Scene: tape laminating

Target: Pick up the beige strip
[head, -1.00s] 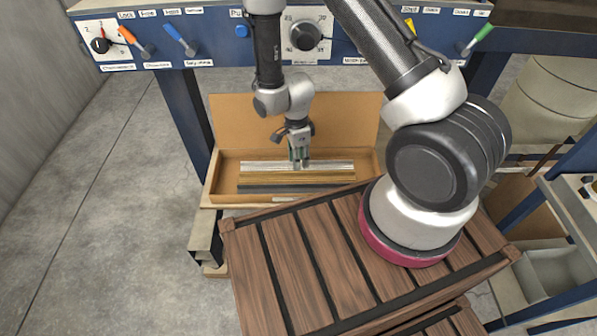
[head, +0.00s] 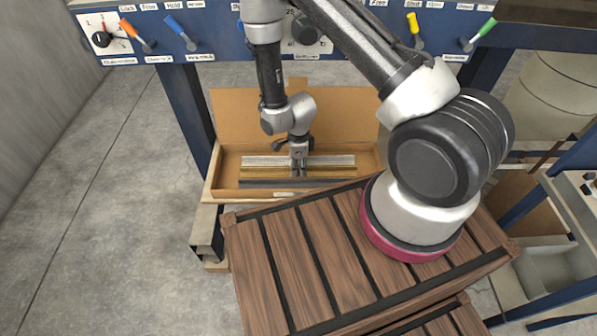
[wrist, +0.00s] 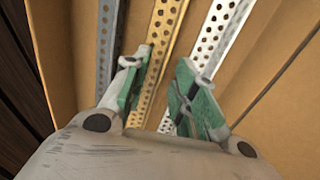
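The beige strip (head: 258,173), golden and perforated, lies in the cardboard box (head: 228,176) between a silver strip (head: 335,160) behind it and a dark grey strip (head: 258,184) in front. In the wrist view the beige strip (wrist: 165,30) runs between the two green-padded fingers of my gripper (wrist: 167,75). The fingers are apart, one on each side of it. My gripper (head: 298,170) is low over the middle of the strips in the head view and hides part of them. I cannot tell whether a finger touches a strip.
The box's raised lid (head: 345,115) stands behind the strips. A blue control panel (head: 220,48) with coloured levers is above it. A slatted wooden crate (head: 290,255) is in front of the box. Bare floor (head: 120,200) lies to the left.

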